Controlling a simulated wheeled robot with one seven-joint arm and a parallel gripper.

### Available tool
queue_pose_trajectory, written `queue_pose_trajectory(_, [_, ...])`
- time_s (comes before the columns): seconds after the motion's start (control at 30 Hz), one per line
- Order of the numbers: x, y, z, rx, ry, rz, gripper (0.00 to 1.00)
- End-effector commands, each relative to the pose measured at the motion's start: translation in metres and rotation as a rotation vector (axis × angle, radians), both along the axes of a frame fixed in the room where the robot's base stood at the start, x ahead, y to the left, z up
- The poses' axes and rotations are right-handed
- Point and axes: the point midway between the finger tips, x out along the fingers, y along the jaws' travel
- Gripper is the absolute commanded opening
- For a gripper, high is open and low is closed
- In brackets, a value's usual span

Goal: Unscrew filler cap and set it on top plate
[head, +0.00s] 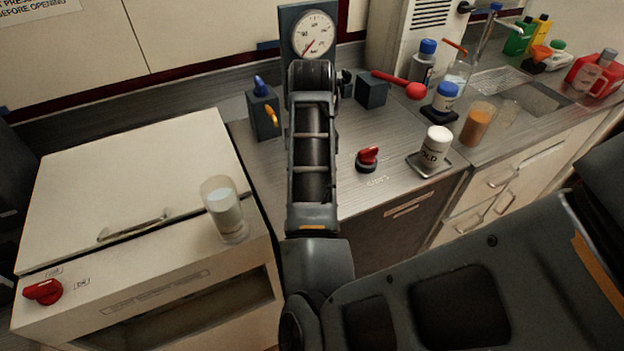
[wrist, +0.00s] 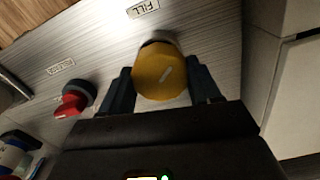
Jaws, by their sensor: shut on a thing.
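A small part of something pale and dark shows behind the cap's upper edge. I cannot tell whether the cap is still seated or free. The brushed metal top plate (wrist: 100,38) lies behind it; it also shows in the head view (head: 345,202). My arm hides the gripper and cap in the head view.
A red knob (head: 368,158) stands on the plate right of my arm, also in the wrist view (wrist: 73,100). A white jar (head: 435,146) sits on a small tray. A grey block with a yellow lever (head: 270,116) stands left; a gauge (head: 314,35) rises behind.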

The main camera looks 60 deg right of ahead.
Motion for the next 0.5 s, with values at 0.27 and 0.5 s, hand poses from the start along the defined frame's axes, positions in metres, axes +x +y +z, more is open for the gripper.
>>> queue_pose_trajectory(0.27, [0.0,0.001,0.01,0.004,-0.001,0.0,0.36])
queue_pose_trajectory(0.5, [-0.001,0.001,0.019,0.004,0.001,-0.001,0.36])
